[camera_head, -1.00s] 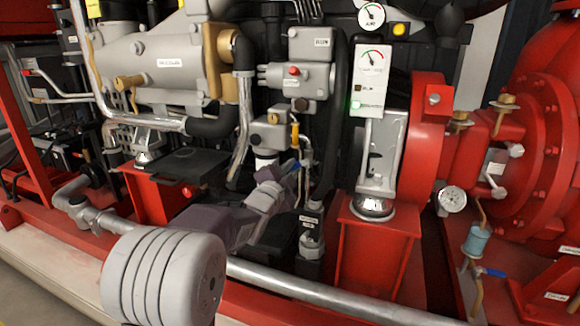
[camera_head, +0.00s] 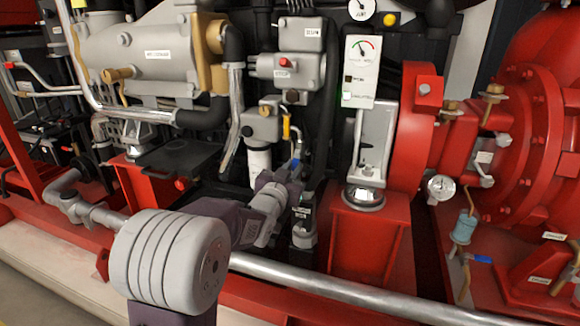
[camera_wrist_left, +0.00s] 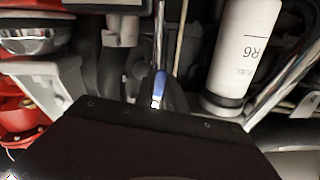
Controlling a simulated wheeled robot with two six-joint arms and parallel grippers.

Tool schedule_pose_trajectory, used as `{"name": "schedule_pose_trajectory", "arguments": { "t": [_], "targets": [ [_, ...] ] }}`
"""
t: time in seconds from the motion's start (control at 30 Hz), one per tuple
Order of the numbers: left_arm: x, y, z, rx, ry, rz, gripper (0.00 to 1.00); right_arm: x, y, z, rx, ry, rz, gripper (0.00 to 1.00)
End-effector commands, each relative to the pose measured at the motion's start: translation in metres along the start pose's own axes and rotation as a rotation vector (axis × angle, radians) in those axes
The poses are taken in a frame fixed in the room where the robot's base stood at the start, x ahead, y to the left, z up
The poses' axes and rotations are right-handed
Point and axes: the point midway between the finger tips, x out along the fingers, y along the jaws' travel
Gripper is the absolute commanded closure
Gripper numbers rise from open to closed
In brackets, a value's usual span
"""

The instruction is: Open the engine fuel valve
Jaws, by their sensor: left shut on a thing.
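The blue valve handle (camera_head: 295,163) shows as a small piece at the tip of my left gripper (camera_head: 293,176), below the yellow handle on the engine. In the left wrist view the blue handle (camera_wrist_left: 159,84) stands at the middle, just beyond the dark gripper body. My left gripper is shut on the blue handle. Its fingers and the valve body are mostly hidden. A white filter marked R6 FUEL (camera_wrist_left: 236,50) stands right of the handle in the wrist view. My right gripper is not in view.
The yellow handle (camera_head: 286,127) hangs just above. A grey pipe (camera_head: 330,291) runs across in front, below my arm. A red pedestal (camera_head: 366,241) and a white gauge panel (camera_head: 361,72) stand right of the gripper. A black hose (camera_head: 328,140) passes close by.

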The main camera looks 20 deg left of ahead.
Motion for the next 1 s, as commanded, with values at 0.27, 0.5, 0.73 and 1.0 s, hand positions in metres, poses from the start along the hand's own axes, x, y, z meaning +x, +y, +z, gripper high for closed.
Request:
{"name": "schedule_pose_trajectory", "arguments": {
  "t": [0.27,0.5,0.73,1.0],
  "targets": [
    [-0.0001,0.0056,0.0008,-0.129,-0.003,0.001,1.00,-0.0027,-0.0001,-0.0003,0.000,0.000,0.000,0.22],
    [-0.0001,0.0074,0.0007,-0.177,-0.003,0.001,1.00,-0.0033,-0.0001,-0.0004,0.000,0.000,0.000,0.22],
    [-0.0001,0.0078,0.0008,-0.186,-0.003,0.001,1.00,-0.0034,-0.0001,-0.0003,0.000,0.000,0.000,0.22],
    [-0.0001,0.0079,0.0008,-0.185,-0.003,0.001,0.71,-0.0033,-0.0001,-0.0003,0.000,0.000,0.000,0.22]
  ]
}}
